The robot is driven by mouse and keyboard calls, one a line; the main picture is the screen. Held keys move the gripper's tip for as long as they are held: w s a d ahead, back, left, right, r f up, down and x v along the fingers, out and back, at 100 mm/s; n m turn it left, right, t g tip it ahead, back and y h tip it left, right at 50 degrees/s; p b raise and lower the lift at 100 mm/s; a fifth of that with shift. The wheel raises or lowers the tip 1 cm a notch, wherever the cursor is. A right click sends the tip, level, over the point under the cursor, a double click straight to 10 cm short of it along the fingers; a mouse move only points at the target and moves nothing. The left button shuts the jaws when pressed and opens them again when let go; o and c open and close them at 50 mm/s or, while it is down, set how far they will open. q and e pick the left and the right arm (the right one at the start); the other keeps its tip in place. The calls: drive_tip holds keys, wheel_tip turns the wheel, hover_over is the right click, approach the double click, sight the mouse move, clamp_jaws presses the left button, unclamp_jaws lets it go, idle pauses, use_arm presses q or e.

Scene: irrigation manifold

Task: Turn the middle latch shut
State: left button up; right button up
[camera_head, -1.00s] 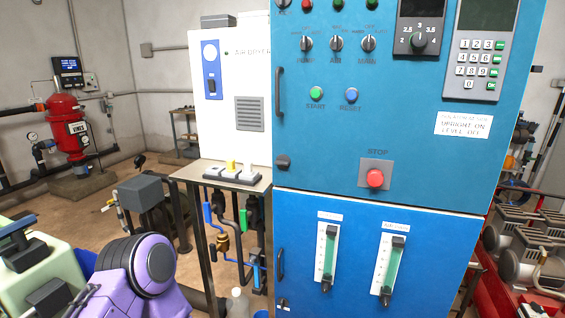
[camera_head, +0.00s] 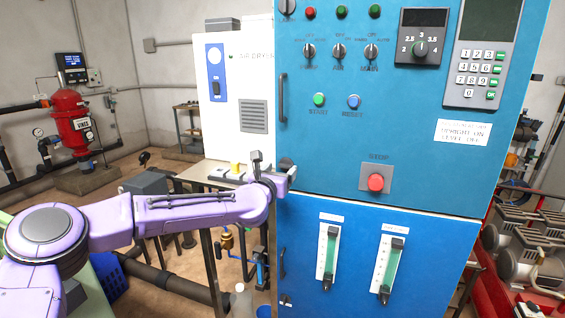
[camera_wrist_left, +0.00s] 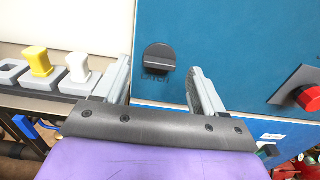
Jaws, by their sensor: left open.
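The middle latch (camera_wrist_left: 158,59) is a dark knob with a raised bar on the left edge of the blue cabinet. In the left wrist view its bar lies roughly level across the picture, with a partly hidden label below it. My left gripper (camera_head: 272,170) is open at the cabinet's left edge and hides the latch in the head view. In the left wrist view my left gripper (camera_wrist_left: 161,84) has a finger on each side of the latch's line, with the latch just beyond the tips. I see no contact. My right gripper is out of view.
A shelf (camera_head: 195,172) with a white and yellow switch block (camera_wrist_left: 45,75) stands left of the blue cabinet (camera_head: 400,120). A red stop button (camera_head: 376,183) sits right of the latch. A cabinet handle (camera_head: 282,97) rises above my gripper.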

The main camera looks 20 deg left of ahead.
sight(285, 166)
use_arm(q)
drive_tip(key=shift+w, duration=1.15)
drive_tip(key=c, duration=1.1)
drive_tip(key=shift+o, duration=0.2)
drive_tip(key=m+b, duration=0.1)
drive_tip(key=m, duration=0.2)
drive_tip(key=shift+d+f+b, duration=0.1)
drive_tip(key=shift+f+b, duration=0.05)
drive_tip(key=shift+b, duration=0.25)
drive_tip(key=m+b, duration=0.1)
drive_tip(key=m, duration=0.3)
drive_tip(key=shift+d+m+b, duration=0.1)
drive_tip(key=shift+m+b, duration=0.2)
drive_tip(key=shift+b, duration=0.05)
drive_tip(key=m, duration=0.4)
drive_tip(key=shift+m+b, duration=0.3)
drive_tip(key=shift+b, duration=0.05)
drive_tip(key=m, duration=0.5)
drive_tip(key=shift+m, duration=0.3)
drive_tip(key=shift+f, duration=0.1)
